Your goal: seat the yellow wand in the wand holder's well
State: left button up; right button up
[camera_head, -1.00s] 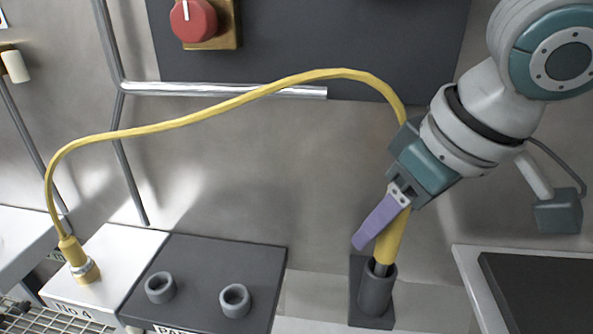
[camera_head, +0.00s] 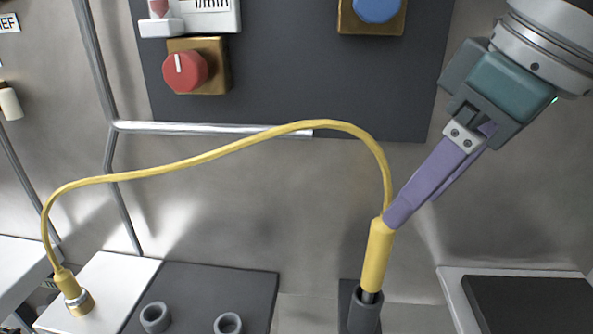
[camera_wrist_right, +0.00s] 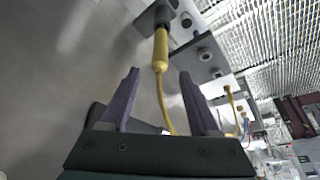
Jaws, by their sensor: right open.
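The yellow wand (camera_head: 377,255) stands nearly upright, with its dark metal tip in the mouth of the grey wand holder (camera_head: 364,312). A short length of the tip shows above the rim; how deep it sits is hidden. My right gripper (camera_head: 395,215) has purple fingers and is at the wand's upper end, on its right. In the right wrist view the gripper (camera_wrist_right: 158,72) is open, its fingers wide apart with nothing clamped. There the wand (camera_wrist_right: 160,47) and holder (camera_wrist_right: 155,17) lie beyond the fingertips, and the yellow cable passes between the fingers. My left gripper is not in view.
The yellow cable (camera_head: 220,150) arches from the wand to a plug (camera_head: 75,295) on the white box at left. A dark block (camera_head: 200,290) with two ring sockets stands between. A metal rail (camera_head: 210,130), red knob (camera_head: 185,71) and blue button (camera_head: 377,8) are on the wall.

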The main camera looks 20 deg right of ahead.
jog(key=s+a+f+n+y, duration=0.2)
jog(key=a+f, duration=0.3)
jog(key=a, duration=0.3)
jog(key=s+d+f+m+h, duration=0.2)
jog(key=s+d+f+h, duration=0.1)
jog(key=s+f, duration=0.4)
jog(key=s+d, duration=0.1)
jog(key=s, duration=0.2)
jog(key=shift+f+m+g, duration=0.35)
jog(key=shift+m+g, duration=0.05)
jog(key=shift+s+d, duration=0.1)
notch_tip(320, 180, up, 50)
jog(key=p, duration=4.9)
jog(key=shift+f+p, duration=0.15)
jog(key=shift+p, duration=0.25)
